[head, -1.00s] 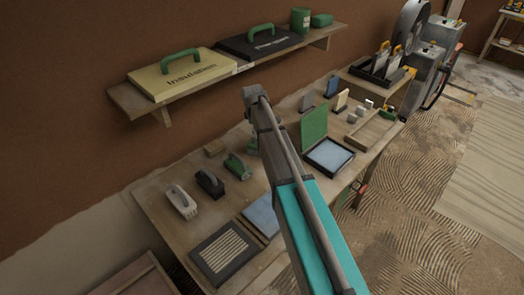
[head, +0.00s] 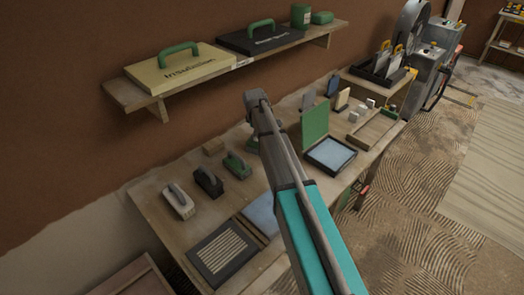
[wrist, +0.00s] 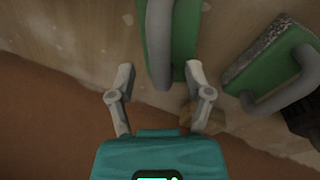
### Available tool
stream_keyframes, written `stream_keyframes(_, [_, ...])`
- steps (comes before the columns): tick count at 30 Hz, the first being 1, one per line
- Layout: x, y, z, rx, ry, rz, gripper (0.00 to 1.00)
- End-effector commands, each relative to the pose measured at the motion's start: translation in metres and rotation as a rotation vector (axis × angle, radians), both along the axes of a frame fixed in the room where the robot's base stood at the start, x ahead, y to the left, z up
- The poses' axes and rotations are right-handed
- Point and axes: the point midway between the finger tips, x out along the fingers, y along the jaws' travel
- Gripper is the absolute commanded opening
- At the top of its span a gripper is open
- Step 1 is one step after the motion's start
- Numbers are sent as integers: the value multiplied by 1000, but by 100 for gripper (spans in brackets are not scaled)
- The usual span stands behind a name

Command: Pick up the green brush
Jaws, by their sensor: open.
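In the wrist view a green tool with a grey loop handle (wrist: 158,40) lies at top centre. My gripper (wrist: 159,69) is open and empty, its fingertips on either side of the lower end of that handle; I cannot tell if they touch it. A second green tool with a grey handle and a speckled grey edge (wrist: 262,52) lies to the right. In the head view one green tool (head: 237,166) sits on the bench left of my arm; another green piece (head: 252,146) is mostly hidden by the arm. Which is the brush is unclear. My gripper is hidden in the head view.
A black-handled tool (head: 208,182) and a white one (head: 179,201) stand left on the bench (head: 160,222). A small wooden block (head: 213,146) is close to the wall. A green upright board (head: 314,128) stands right of my arm. A shelf (head: 122,100) overhangs the bench.

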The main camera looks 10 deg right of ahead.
Motion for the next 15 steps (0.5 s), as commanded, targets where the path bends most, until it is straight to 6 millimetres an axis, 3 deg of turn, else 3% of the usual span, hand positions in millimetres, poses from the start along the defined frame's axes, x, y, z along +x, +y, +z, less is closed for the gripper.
stream_keyframes(4, [1,-1,-10,0,0,0,65])
stream_keyframes(15, [2,-1,-11,0,0,0,65])
